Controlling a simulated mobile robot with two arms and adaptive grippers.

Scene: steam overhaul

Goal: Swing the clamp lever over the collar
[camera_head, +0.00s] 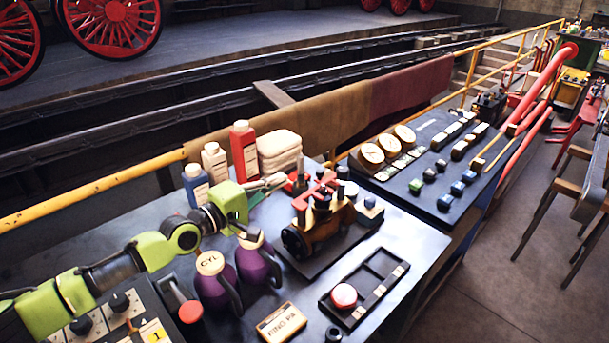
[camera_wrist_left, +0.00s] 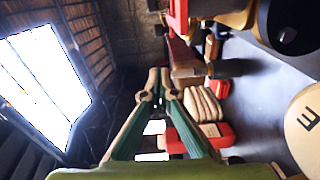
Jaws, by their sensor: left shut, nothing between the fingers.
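A small brass-and-black machine (camera_head: 330,222) sits on a dark base plate in the middle of the bench. A red lever-like part (camera_head: 304,200) lies along its upper left side; I take it for the clamp lever. I cannot clearly make out the collar among the parts on top. My left gripper (camera_head: 280,181) is shut and empty, just left of the machine, with its fingertips pointing right toward the red parts. In the left wrist view its fingers (camera_wrist_left: 156,76) meet at the tips, and a red part (camera_wrist_left: 178,16) shows above them, apart from them. My right gripper is not in view.
Red (camera_head: 243,150), white and blue bottles and folded white cloths (camera_head: 279,150) stand behind the gripper. Two purple oil cans (camera_head: 216,283) stand in front of it. A black tray (camera_head: 364,288) with a red knob lies front right. A gauge panel (camera_head: 425,165) stands right.

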